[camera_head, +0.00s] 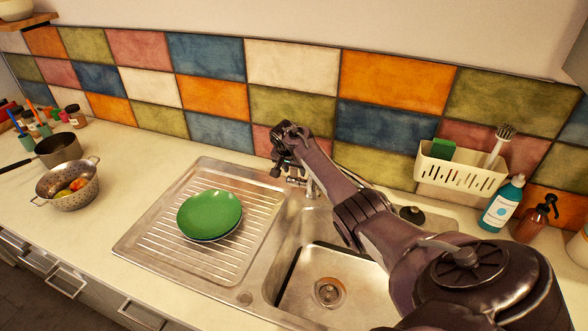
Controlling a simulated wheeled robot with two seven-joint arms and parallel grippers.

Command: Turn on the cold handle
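The metal tap (298,181) stands at the back edge of the sink, between the basin and the tiled wall. Only its lower part shows clearly, and my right arm covers the rest. I cannot make out the cold handle separately. My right gripper (279,168) is at the top of the tap, on its left side, pointing down close to it. I cannot tell whether it touches a handle or whether its fingers are open or shut. My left gripper is not in view.
The sink basin (352,298) lies under my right arm. A green plate (209,214) rests on the drainboard (160,229) at left. A white caddy (459,174), blue bottle (500,207) and brown spray bottle (533,220) stand at right. A colander (72,190) and pot (58,149) are far left.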

